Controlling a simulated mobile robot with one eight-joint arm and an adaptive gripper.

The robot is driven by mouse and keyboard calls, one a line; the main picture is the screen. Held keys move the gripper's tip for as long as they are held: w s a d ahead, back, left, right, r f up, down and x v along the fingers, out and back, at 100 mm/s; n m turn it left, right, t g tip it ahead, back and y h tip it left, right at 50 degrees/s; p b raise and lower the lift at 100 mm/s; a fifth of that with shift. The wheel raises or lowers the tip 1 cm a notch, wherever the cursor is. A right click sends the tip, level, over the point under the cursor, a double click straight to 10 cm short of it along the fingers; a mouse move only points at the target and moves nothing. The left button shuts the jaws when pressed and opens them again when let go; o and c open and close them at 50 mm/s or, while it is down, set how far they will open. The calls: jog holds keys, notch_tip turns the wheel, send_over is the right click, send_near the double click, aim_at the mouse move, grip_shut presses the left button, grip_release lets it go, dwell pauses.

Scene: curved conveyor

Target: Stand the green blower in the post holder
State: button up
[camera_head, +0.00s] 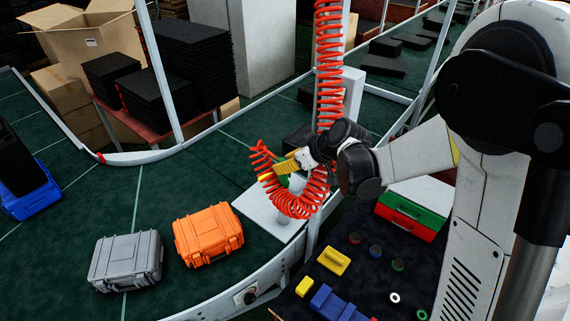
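My gripper (284,168) reaches in from the right, with yellow parts at its tip, above a white plate (254,207) beside the conveyor. A small green patch, possibly the green blower (284,181), shows just under the gripper tip, amid the loops of a red coiled hose (292,206). Most of it is hidden by the hose and gripper. I cannot tell whether the fingers are closed on it. A pale upright piece shows near the green patch, but the post holder is not clearly visible among the coils.
The red hose hangs from above, beside my wrist. An orange case (208,234) and a grey case (126,260) lie on the green conveyor (165,190). A dark table (385,265) at the lower right holds yellow and blue blocks, small rings and a green-red case (412,212).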

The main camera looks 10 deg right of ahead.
jog(key=b, duration=0.4)
send_over(285, 191)
jog(key=shift+w+f, duration=0.2)
jog(key=shift+f, duration=1.1)
jog(key=shift+w+f, duration=0.15)
jog(key=shift+f, duration=1.1)
jog(key=shift+b, duration=0.8)
jog(key=shift+f+b, duration=3.4)
jog(key=shift+f, duration=0.15)
jog(key=o, duration=0.9)
jog(key=shift+r, duration=0.1)
jog(key=v, duration=1.2)
jog(key=shift+s, duration=0.15)
